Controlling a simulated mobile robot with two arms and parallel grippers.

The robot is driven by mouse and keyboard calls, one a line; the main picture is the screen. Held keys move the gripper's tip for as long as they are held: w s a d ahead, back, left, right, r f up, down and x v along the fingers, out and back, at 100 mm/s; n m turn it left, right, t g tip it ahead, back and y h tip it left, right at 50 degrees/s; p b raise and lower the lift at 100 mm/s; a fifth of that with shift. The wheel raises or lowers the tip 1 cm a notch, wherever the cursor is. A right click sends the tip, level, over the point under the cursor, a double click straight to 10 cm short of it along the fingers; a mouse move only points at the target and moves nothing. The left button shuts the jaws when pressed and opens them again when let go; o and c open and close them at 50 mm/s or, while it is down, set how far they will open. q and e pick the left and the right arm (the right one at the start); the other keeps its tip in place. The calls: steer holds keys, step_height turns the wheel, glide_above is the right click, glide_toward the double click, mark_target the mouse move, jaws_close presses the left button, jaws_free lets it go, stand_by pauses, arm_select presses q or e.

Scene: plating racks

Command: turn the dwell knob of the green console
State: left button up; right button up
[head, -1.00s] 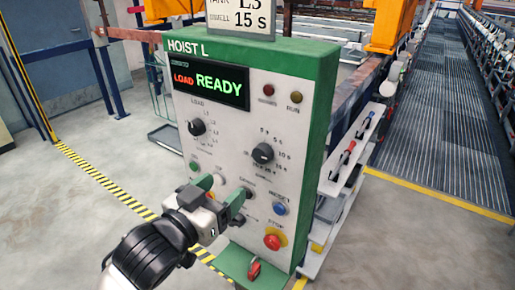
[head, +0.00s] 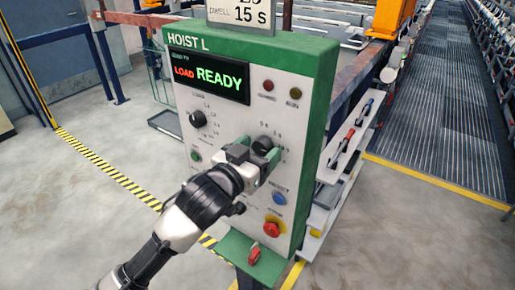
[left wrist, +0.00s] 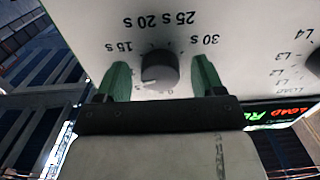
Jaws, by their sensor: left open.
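The green console (head: 322,110) stands upright with a pale front panel and a lit display reading LOAD READY. Its dwell knob (head: 262,145) is a round black knob at the right of the panel. In the left wrist view the knob (left wrist: 160,68) appears upside down, with marks such as 15 s, 20 s, 25 s and 30 s around it. My left gripper (head: 257,155) is open. Its green fingers (left wrist: 162,80) stand on either side of the knob, with a gap on each side. The knob's exact pointer direction is hard to read. My right gripper is not in view.
A load knob (head: 197,119), a blue reset button (head: 279,198) and a red stop button (head: 271,229) share the panel. A white shelf rack (head: 345,150) stands close at the right. Open floor lies at the left.

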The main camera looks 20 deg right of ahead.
arm_select(q)
steer(key=c, duration=0.9)
steer(key=shift+m, duration=0.4)
steer(key=m+p, duration=0.1)
steer(key=m, duration=0.1)
steer(key=shift+r+m, duration=0.1)
steer(key=shift+m, duration=0.2)
steer(key=m, duration=0.3)
steer(key=shift+a+p, duration=0.1)
steer(key=shift+p, duration=0.3)
steer(key=shift+m, duration=0.7)
